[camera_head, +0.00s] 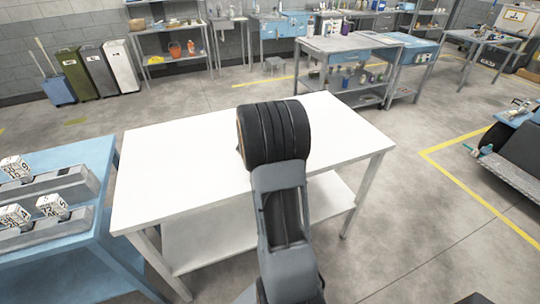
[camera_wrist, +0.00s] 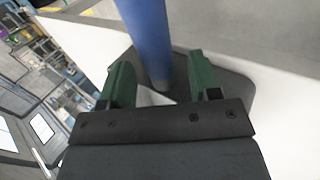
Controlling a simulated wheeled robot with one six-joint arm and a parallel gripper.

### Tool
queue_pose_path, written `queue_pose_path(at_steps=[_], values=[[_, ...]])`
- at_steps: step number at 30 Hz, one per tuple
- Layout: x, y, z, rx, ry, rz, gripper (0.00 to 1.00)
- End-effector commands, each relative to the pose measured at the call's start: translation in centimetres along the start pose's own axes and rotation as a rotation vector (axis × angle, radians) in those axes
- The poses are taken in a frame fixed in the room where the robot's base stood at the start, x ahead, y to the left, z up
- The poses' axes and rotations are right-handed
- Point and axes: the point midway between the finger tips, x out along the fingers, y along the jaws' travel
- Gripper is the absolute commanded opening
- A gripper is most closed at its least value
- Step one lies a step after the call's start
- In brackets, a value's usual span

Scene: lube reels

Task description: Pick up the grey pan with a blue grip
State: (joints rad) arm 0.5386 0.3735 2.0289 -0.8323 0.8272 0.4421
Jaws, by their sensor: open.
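The blue grip (camera_wrist: 148,35) of the pan runs down from the top of the wrist view, and its near end lies between the two green fingers of my gripper (camera_wrist: 160,85). The fingers are apart, one on each side of the grip. The right finger looks closer to it, and I cannot tell whether it touches. I cannot surely make out the pan's grey body in the wrist view. In the head view my arm covers the middle of the white table (camera_head: 165,170), and neither the pan nor my fingers show there.
A blue bench (camera_head: 60,160) with grey rails and white numbered blocks (camera_head: 15,215) stands close at the left. The white table's visible top is bare around my arm.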

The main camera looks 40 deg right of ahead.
Motion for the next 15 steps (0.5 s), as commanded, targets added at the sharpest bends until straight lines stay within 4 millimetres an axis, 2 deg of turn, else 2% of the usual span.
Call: queue_pose_path(at_steps=[4, 12, 15], values=[[1.21, -0.01, 0.01, -0.001, 0.0, 0.0, 0.57], [1.45, -0.05, -0.02, 0.0, 0.001, 0.0, 0.57], [1.43, -0.05, -0.02, 0.0, 0.001, 0.0, 0.48]])
